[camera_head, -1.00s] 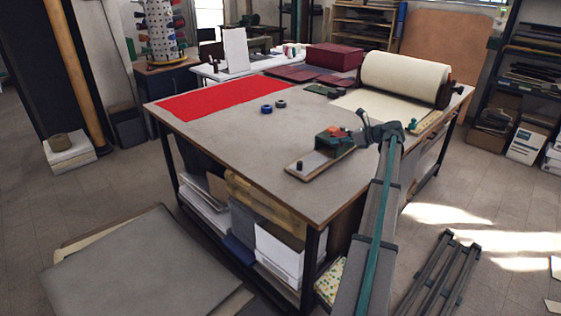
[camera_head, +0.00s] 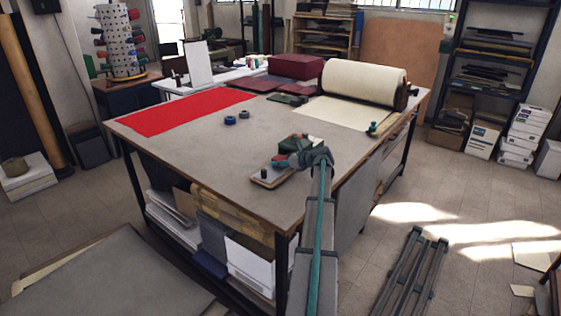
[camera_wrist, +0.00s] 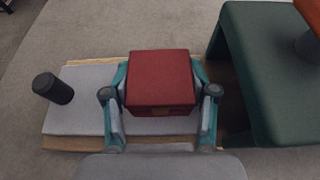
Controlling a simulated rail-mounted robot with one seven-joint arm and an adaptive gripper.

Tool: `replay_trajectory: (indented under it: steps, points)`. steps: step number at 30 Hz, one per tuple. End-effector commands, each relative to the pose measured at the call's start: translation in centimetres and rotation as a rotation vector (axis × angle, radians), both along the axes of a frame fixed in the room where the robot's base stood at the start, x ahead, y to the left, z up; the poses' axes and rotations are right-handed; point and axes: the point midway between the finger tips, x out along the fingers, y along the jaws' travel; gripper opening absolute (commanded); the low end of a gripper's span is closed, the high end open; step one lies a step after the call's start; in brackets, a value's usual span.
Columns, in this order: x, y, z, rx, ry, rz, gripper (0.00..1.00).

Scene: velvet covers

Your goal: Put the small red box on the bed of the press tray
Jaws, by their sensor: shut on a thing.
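The small red box (camera_wrist: 160,82) is between the two teal and grey fingers of my gripper (camera_wrist: 160,100), which is shut on it. The box is over the grey bed of the press tray (camera_wrist: 85,98), between the black knob (camera_wrist: 53,88) at the left and the green press (camera_wrist: 268,75) at the right. I cannot tell whether its underside touches the bed. In the head view my gripper (camera_head: 287,161) is at the press tray (camera_head: 266,182), near the table's front edge, and partly hides the tray and the green press.
Two small dark rolls (camera_head: 237,116) lie mid-table. A red cloth (camera_head: 185,111) lies at the left. A large cream roll (camera_head: 362,88) and a dark red box (camera_head: 294,73) stand at the back. The table (camera_head: 200,152) is clear left of the tray.

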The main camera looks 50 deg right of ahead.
Motion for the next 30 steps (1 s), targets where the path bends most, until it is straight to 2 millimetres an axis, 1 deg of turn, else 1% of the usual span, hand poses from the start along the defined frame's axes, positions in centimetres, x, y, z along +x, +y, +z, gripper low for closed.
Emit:
replay_trajectory:
  steps: [10,11,12,15,23,27,30]
  points:
    - [0.0,0.0,-0.3,0.0,-0.001,0.0,0.23]
    - [0.0,0.0,-0.3,-0.001,-0.001,0.0,0.61]
    - [0.01,-0.01,-0.29,-0.001,-0.001,0.0,0.67]
    - [0.0,0.0,-0.28,-0.001,-0.001,0.0,0.82]
    - [0.01,0.0,-0.26,-0.001,0.0,0.0,0.82]
    - [-0.02,-0.01,0.08,-0.001,-0.001,0.0,0.82]
    - [-0.97,0.01,0.14,-0.002,-0.001,-0.001,0.82]
